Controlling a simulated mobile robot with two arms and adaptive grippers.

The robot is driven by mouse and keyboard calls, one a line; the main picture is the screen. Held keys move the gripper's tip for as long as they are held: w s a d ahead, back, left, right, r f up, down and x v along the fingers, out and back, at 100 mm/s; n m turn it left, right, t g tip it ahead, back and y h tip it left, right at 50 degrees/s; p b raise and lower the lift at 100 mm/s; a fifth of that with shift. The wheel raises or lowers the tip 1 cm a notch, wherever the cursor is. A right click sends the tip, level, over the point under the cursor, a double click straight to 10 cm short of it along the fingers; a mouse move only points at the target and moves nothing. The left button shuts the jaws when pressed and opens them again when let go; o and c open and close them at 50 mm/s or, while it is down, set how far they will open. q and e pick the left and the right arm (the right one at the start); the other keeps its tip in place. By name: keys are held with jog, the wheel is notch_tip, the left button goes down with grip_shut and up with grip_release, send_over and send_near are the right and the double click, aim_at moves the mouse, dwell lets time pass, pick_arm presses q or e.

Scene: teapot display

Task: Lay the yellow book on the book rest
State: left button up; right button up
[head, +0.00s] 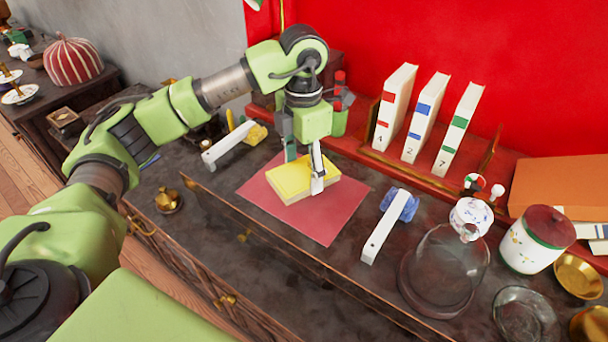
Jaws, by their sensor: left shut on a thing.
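The yellow book (287,184) lies flat, on or just above a red square mat (322,223) in the middle of the dark cabinet top. I cannot tell whether this mat is what is called the book rest. My left gripper (304,167) points down over the book, shut on it, with one finger at its far side and the other at its right side. The fingers and wrist hide part of the book's far edge. My right gripper is not in view.
Three white books (424,115) stand in a wooden rack (375,159) at the back. A glass dome (445,270), a lidded jar (537,240) and bowls are at right. White bars (383,235) lie either side of the mat. A brass pot (168,200) is at left.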

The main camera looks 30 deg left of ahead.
aim_at(304, 163)
pick_arm(q)
jog(key=w+f, duration=0.1)
jog(key=w+a+f, duration=0.1)
jog(key=f, duration=0.1)
jog(key=shift+w+a+f+p, duration=0.1)
jog(key=shift+w+f+p, duration=0.2)
jog(key=shift+w, duration=0.05)
notch_tip(304, 163, down, 2)
jog(key=shift+f+p, duration=0.15)
jog(key=shift+p, duration=0.45)
jog(key=shift+f, duration=0.2)
jog(key=shift+f, duration=0.1)
jog(key=shift+f+b, duration=0.15)
jog(key=shift+b, duration=0.2)
jog(key=o, duration=1.3)
